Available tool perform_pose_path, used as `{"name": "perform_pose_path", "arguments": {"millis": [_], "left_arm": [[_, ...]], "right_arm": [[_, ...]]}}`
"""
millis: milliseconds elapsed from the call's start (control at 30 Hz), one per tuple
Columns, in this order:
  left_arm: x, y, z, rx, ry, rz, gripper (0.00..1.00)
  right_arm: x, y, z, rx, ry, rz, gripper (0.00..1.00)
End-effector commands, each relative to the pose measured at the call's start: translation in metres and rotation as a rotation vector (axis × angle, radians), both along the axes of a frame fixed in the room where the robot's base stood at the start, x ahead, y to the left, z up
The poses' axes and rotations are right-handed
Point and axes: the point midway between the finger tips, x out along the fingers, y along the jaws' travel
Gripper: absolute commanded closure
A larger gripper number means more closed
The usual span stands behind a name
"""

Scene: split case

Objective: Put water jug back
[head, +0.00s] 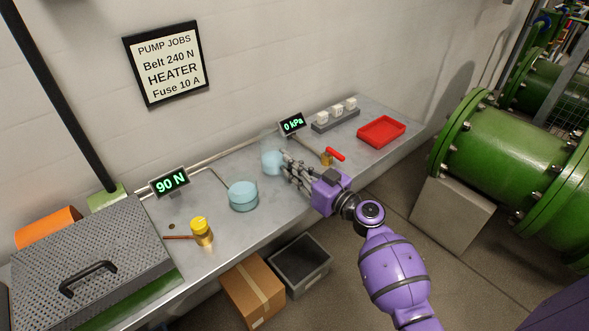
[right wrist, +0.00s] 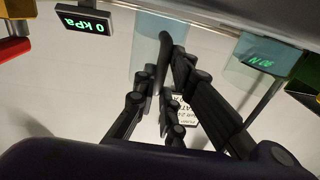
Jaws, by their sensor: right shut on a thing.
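The water jug (head: 270,160) is clear with pale blue contents and stands near the back of the metal bench (head: 215,262), in front of the 0 kPa display. My right gripper (head: 287,168) is shut on its dark handle, at the jug's right side. In the right wrist view my fingers (right wrist: 165,85) close around the handle, with the clear jug wall (right wrist: 147,45) beyond. The jug looks about upright; I cannot tell whether its base touches the bench. The fingers hide part of it. My left gripper is not in view.
A pale blue round vessel (head: 243,197) stands left of the jug. Right of my gripper are a brass fitting with a red lever (head: 335,154) and a red tray (head: 381,131). A cardboard box (head: 252,291) is below.

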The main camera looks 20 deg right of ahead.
Motion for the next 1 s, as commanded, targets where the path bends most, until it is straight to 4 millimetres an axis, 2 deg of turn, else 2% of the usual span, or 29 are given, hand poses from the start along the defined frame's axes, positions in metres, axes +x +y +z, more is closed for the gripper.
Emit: {"name": "perform_pose_path", "arguments": {"millis": [333,467,500,633,1000], "left_arm": [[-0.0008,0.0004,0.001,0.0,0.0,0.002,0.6],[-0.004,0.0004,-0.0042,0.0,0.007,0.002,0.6],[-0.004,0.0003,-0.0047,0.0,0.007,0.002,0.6],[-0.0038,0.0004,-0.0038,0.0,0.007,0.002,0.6],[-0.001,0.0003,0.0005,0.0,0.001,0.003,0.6]], "right_arm": [[0.0007,-0.0001,-0.0053,-0.001,-0.006,0.0,1.0],[0.0004,-0.0002,-0.0096,-0.001,-0.004,0.0,1.0],[0.0,-0.0002,-0.0109,-0.001,-0.002,0.0,0.89],[0.0004,-0.0002,-0.0089,-0.001,-0.003,0.0,0.72],[0.0005,-0.0002,-0.0055,0.0,-0.004,0.0,0.71]]}}
